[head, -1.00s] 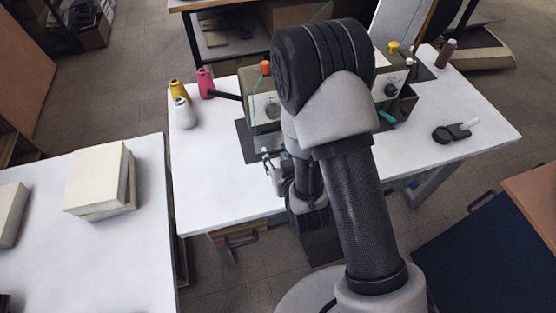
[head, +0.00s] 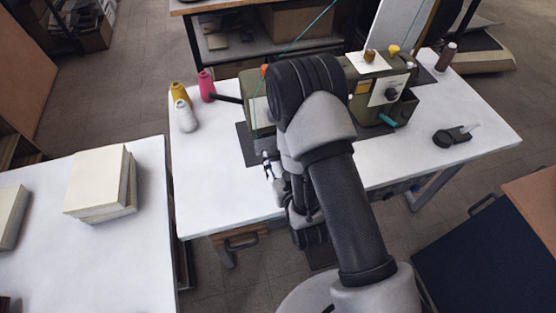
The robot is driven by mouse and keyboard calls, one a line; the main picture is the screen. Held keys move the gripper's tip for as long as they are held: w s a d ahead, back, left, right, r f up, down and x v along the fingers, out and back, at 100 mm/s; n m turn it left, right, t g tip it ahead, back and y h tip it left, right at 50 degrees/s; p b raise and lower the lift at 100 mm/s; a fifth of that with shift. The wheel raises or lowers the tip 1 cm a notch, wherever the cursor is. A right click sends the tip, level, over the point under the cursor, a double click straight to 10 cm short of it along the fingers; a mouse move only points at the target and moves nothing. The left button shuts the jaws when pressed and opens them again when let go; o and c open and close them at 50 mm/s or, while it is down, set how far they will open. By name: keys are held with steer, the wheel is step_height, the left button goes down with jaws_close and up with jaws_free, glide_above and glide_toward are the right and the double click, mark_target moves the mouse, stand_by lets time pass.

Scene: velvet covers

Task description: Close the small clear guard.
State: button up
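An olive-green sewing machine (head: 378,88) stands on the white table, with a dial panel and a teal lever at its right end. A teal thread (head: 300,38) runs down to its left end. My arm covers the middle of the machine. My gripper (head: 268,162) is at the front of the machine's left end, low over the dark plate (head: 246,146). It is small and partly behind my arm, so I cannot tell whether its fingers are apart or touching anything. I cannot make out the small clear guard in this view.
Yellow, pink and white thread cones (head: 185,116) stand at the table's left. A black round tool (head: 452,136) lies at the right, and a brown spool (head: 446,56) stands behind it. Stacked cream blocks (head: 97,181) sit on the left table. The white table's (head: 215,190) front left is clear.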

steer(key=o, duration=0.5)
steer(key=shift+w+r, duration=0.2)
steer(key=shift+r, duration=0.05)
steer(key=shift+a, duration=0.15)
steer(key=shift+s+f, duration=0.1)
steer(key=shift+f, duration=0.05)
